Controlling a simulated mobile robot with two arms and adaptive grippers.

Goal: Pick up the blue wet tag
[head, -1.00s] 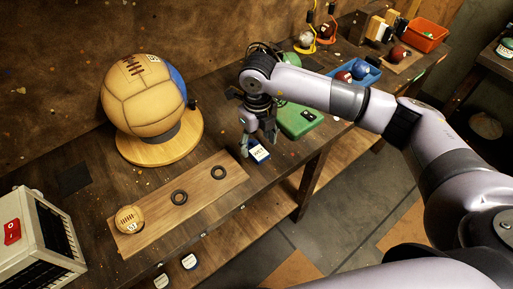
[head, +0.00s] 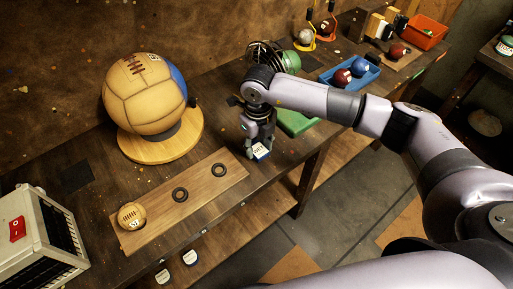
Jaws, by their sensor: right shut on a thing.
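The blue wet tag (head: 261,152) is a small blue piece with a white lettered label, near the front edge of the workbench, right of the wooden strip. My right gripper (head: 256,149) points down at it and is shut on it; the fingers hide its back part. I cannot tell whether the tag is clear of the bench. My left gripper is not in view.
The wooden strip (head: 213,186) holds a small tan ball (head: 131,215) and two dark rings. A large tan ball (head: 143,93) stands on a round wooden base. A green box (head: 297,122) and a blue tray (head: 351,75) with balls lie behind my right arm.

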